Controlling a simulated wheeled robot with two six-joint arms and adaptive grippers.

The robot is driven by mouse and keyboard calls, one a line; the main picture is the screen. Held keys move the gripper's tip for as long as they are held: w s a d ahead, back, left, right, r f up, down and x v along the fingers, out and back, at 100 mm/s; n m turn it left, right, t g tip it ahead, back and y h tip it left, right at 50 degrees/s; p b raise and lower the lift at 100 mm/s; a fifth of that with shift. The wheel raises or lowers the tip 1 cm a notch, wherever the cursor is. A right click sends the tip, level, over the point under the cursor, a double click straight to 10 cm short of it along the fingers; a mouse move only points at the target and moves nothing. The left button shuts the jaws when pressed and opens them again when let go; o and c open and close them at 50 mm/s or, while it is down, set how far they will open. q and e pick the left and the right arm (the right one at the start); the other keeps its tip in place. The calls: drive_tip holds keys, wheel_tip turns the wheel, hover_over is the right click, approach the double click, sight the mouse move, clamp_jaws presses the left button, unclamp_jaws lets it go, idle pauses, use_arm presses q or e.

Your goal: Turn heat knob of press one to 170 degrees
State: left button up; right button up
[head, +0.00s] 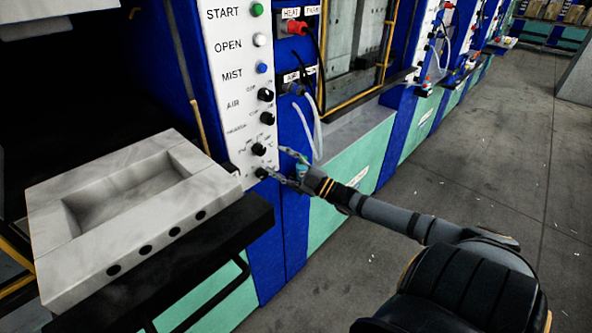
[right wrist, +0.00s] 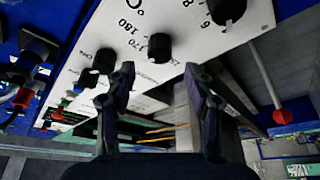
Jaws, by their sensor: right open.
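Press one's white control panel (head: 229,105) stands left of centre in the head view. A black knob with temperature marks (right wrist: 160,47) shows in the right wrist view, with 170, 180 and a degree sign printed beside it. It appears to be the small black knob (head: 258,149) low on the panel in the head view. My right gripper (head: 277,164) is open and empty at the lower panel. In the right wrist view its fingers (right wrist: 163,82) are apart below the temperature knob in the picture, not around it. The knob's exact setting is unclear. My left gripper is out of view.
Another black knob (right wrist: 103,62) marked ON and a larger knob (right wrist: 227,12) flank the temperature knob. A marble-like block (head: 130,215) with a recess sits on a black shelf.

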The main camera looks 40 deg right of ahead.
drive_tip(key=v, duration=0.6)
drive_tip(key=shift+s, duration=0.2)
drive_tip(key=shift+d, duration=0.1)
drive_tip(key=s+d+f+m+g+h, duration=0.2)
drive_tip(key=d+f+m+h, duration=0.15)
drive_tip(key=d+f, duration=0.45)
drive_tip(key=s+d+f+m+g+h, duration=0.1)
drive_tip(key=s+d+f+m+h, duration=0.2)
drive_tip(key=f, duration=0.8)
drive_tip(key=s+f+m+g+h, duration=0.25)
drive_tip(key=s+f, duration=0.25)
drive_tip(key=f, duration=0.5)
drive_tip(key=s+f+m+g+h, duration=0.1)
drive_tip(key=s+f+g, duration=0.35)
drive_tip(key=f, duration=0.55)
drive_tip(key=s+a+f+m+g, duration=0.2)
drive_tip(key=s+a+f+g, duration=0.3)
drive_tip(key=s+a+f, duration=0.8)
drive_tip(key=s+a+f+m+g+y, duration=0.1)
drive_tip(key=s+a+f+g, duration=0.2)
drive_tip(key=s+a+f, duration=0.5)
drive_tip(key=s+a, duration=0.3)
drive_tip(key=shift+s+a+g+y, duration=0.15)
drive_tip(key=shift+a+g+y, duration=0.1)
drive_tip(key=shift+g+y, duration=0.05)
